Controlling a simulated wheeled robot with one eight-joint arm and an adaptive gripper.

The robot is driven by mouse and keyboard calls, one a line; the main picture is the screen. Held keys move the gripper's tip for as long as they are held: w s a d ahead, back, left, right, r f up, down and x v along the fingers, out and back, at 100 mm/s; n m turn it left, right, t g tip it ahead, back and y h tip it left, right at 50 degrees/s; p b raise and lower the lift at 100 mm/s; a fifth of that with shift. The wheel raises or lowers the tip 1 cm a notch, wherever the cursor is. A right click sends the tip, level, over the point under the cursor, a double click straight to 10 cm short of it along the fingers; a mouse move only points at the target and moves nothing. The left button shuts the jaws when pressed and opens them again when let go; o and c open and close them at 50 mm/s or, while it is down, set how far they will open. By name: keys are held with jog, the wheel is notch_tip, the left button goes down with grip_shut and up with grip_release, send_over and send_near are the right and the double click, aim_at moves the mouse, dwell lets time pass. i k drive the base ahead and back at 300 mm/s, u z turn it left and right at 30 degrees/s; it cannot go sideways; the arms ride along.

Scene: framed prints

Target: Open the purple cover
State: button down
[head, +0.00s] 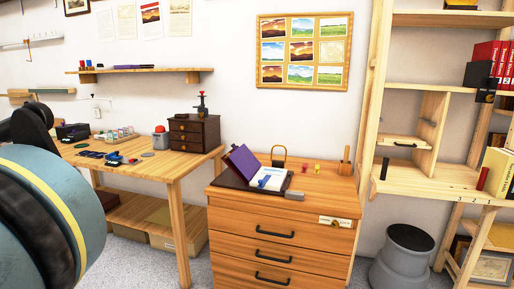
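The purple cover (243,164) stands tilted up on the top of the wooden drawer cabinet (281,221), leaning back toward the left. It is attached to or rests against a dark flat base (228,181); which one I cannot tell. White and blue pages or a card (270,179) show to the right of the cover. My gripper is not in view. Large parts of my own arm fill the left edge of the head view, well apart from the cover.
A padlock-like brass loop (279,153) stands behind the pages, and a small grey block (294,196) lies at the front edge. A workbench (140,156) with small items is on the left, a wooden shelf unit (420,191) on the right. Floor shows between bench and cabinet.

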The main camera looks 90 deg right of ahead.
aim_at(244, 160)
jog(key=z, duration=2.5)
jog(key=i, duration=1)
jog(key=u, duration=0.05)
